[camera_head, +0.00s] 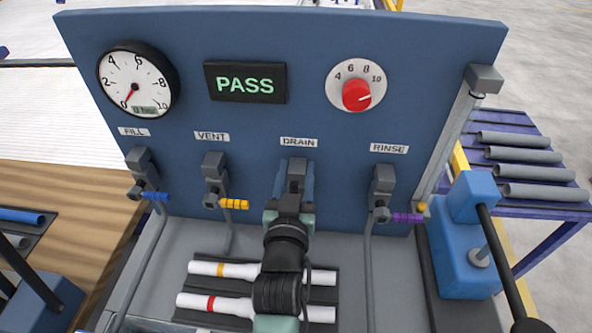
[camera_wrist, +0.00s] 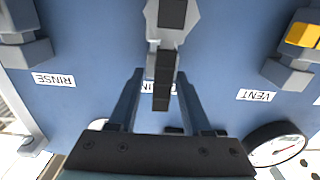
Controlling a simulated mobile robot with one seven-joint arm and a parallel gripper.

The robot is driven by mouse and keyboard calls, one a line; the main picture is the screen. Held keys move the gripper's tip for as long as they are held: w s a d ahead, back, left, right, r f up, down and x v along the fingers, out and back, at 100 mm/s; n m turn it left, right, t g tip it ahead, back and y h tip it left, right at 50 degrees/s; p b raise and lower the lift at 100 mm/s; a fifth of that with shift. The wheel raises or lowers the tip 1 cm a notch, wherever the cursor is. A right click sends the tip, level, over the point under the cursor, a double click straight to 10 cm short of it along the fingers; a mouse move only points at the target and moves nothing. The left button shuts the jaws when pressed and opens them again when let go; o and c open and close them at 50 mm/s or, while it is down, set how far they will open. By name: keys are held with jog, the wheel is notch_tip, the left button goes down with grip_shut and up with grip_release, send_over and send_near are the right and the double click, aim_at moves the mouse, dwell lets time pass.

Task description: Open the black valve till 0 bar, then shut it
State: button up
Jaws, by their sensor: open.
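The DRAIN valve's black handle (camera_wrist: 163,84) lies between the two fingers of my gripper (camera_wrist: 160,74) in the wrist view, extending from the grey valve body (camera_wrist: 171,14) toward the DRAIN label. My gripper is open, with a finger on each side and visible gaps to the handle. In the head view my gripper (camera_head: 295,172) is at the DRAIN valve below its label (camera_head: 298,142) and hides most of the handle. The round gauge (camera_head: 136,83) has its red needle at 0, and its small display appears to read 0 bar.
The blue panel has a screen (camera_head: 245,83) reading PASS and a red knob (camera_head: 357,95). Blue (camera_head: 156,196), yellow (camera_head: 234,204) and purple (camera_head: 407,217) handles belong to FILL, VENT and RINSE. Two white banded pipes (camera_head: 205,269) lie below, partly behind my arm.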

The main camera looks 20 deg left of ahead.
grip_shut()
dwell(1.5)
